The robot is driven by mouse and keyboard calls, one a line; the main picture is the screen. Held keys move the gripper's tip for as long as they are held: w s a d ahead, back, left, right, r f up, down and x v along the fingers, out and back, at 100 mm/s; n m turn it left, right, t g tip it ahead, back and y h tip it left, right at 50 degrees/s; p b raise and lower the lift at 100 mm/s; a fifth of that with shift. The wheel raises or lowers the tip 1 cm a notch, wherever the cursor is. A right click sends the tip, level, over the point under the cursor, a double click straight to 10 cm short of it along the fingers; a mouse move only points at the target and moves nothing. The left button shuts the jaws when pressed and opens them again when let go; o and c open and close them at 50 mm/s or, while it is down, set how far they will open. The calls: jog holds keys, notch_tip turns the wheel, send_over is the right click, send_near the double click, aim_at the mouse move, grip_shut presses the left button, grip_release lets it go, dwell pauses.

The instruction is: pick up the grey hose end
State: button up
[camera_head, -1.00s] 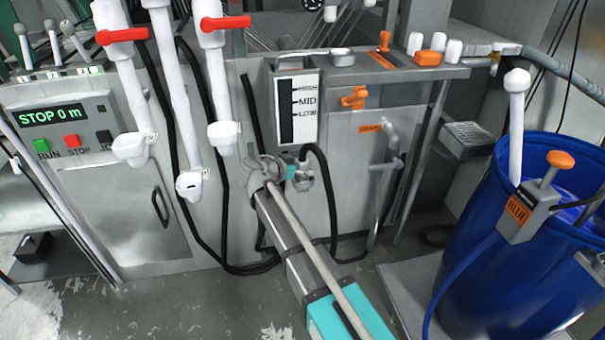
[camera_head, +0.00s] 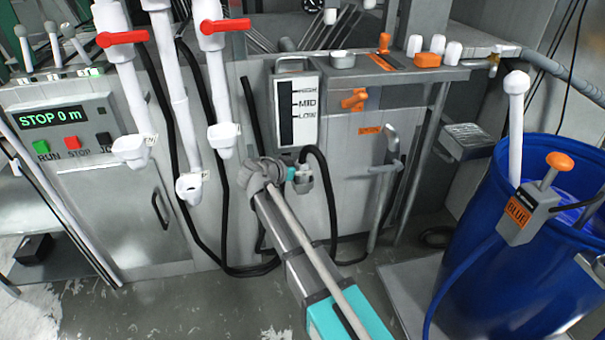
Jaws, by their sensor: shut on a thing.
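My gripper (camera_head: 298,175) is small in the picture, in front of the grey cabinet beneath the level gauge. It is shut on a small grey fitting (camera_head: 304,182), which looks like the grey hose end. A black hose (camera_head: 331,205) arches over from beside this fitting and hangs down to the floor. My wrist hides part of the gripper, so the fingertips and the exact grip are unclear.
White pipes with red valve handles (camera_head: 124,38) hang at the left. The level gauge (camera_head: 297,110) is just above my gripper. A grey drain pipe (camera_head: 388,160) stands to its right. A blue barrel (camera_head: 480,270) fills the lower right. Open floor lies at the lower left.

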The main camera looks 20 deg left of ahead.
aim_at(302, 162)
jog(key=shift+r, duration=0.2)
grip_shut()
notch_tip(302, 162, up, 3)
jog(key=p, duration=0.3)
jog(key=s+d+r+p, duration=0.4)
jog(key=s+r+p, duration=0.5)
jog(key=s, duration=0.4)
jog(key=shift+s+r+p, duration=0.2)
jog(key=shift+r+p, duration=0.1)
jog(key=shift+p, duration=0.2)
jog(key=shift+s, duration=0.1)
